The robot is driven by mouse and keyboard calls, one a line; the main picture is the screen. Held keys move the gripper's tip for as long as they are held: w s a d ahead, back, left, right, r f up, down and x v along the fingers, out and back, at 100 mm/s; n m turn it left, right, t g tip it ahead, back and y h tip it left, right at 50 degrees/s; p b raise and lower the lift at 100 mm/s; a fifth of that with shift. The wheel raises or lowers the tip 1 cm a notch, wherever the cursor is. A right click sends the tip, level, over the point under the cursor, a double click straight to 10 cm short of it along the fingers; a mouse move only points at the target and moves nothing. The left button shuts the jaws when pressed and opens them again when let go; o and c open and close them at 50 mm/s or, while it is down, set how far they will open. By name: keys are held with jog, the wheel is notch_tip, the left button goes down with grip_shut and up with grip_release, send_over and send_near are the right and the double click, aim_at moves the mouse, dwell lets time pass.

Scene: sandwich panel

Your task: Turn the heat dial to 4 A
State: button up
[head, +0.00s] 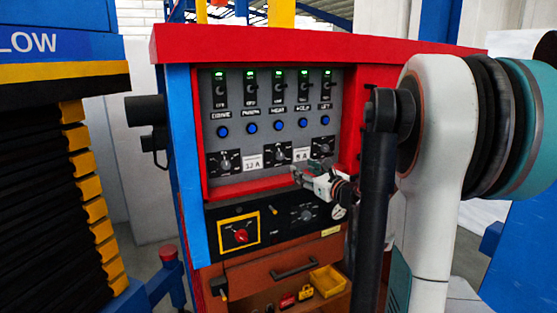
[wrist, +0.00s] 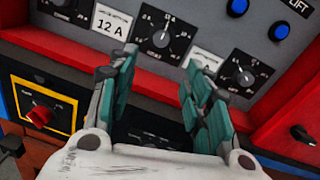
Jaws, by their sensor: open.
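The panel carries a row of black dials with white markings. The middle dial (head: 285,153) is in the centre of the row; it also shows in the wrist view (wrist: 159,35), ahead of and between my fingertips. A left dial (head: 225,162) and a right dial (head: 322,146) flank it. The dials' small names and the setting of each are too blurred to read surely, so I cannot tell which is the heat dial. My gripper (head: 301,177) is open and empty, just below the middle dial and apart from it; its teal-padded fingers show in the wrist view (wrist: 158,68).
A "12 A" label (head: 253,161) and another label (head: 301,154) sit between dials. Toggle switches (head: 277,87) and blue buttons (head: 278,124) are above. A red ledge (head: 245,188) juts below the dials. A red knob (head: 241,235) and a drawer handle (head: 294,270) are lower.

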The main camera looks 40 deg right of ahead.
aim_at(281, 157)
jog(key=w, duration=0.4)
jog(key=w+d, duration=0.1)
jog(key=w, duration=0.4)
jog(key=w+d, duration=0.1)
jog(key=w, duration=0.3)
jog(key=shift+w+d, duration=0.25)
grip_shut()
